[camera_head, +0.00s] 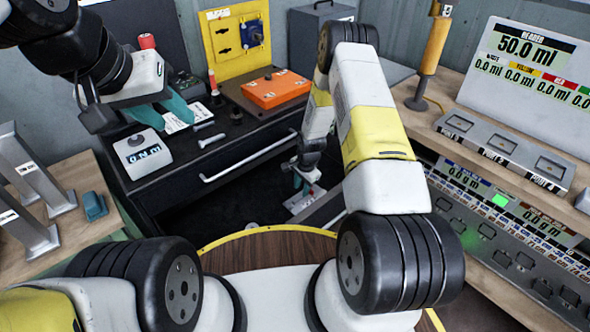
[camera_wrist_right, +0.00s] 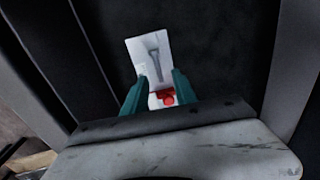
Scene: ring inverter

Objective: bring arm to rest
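My left gripper (camera_head: 163,114) is at the upper left of the head view, low over the black workbench, with its teal fingers apart and nothing visible held. My right gripper (camera_head: 302,180) hangs low beyond the right arm's links, in front of the bench. In the right wrist view, its teal fingers (camera_wrist_right: 159,84) are apart. A white card (camera_wrist_right: 153,52) with a grey bolt-like picture and a red patch shows between and past them. The card also shows below the gripper in the head view (camera_head: 304,201). I cannot tell whether the fingers touch it.
The black workbench holds an orange box (camera_head: 275,89), a small white display unit (camera_head: 142,154) and a yellow panel (camera_head: 236,42) behind. Grey stands (camera_head: 22,200) are at left. A reader screen (camera_head: 530,55) and scales are at right. A round wooden top (camera_head: 270,249) is in front.

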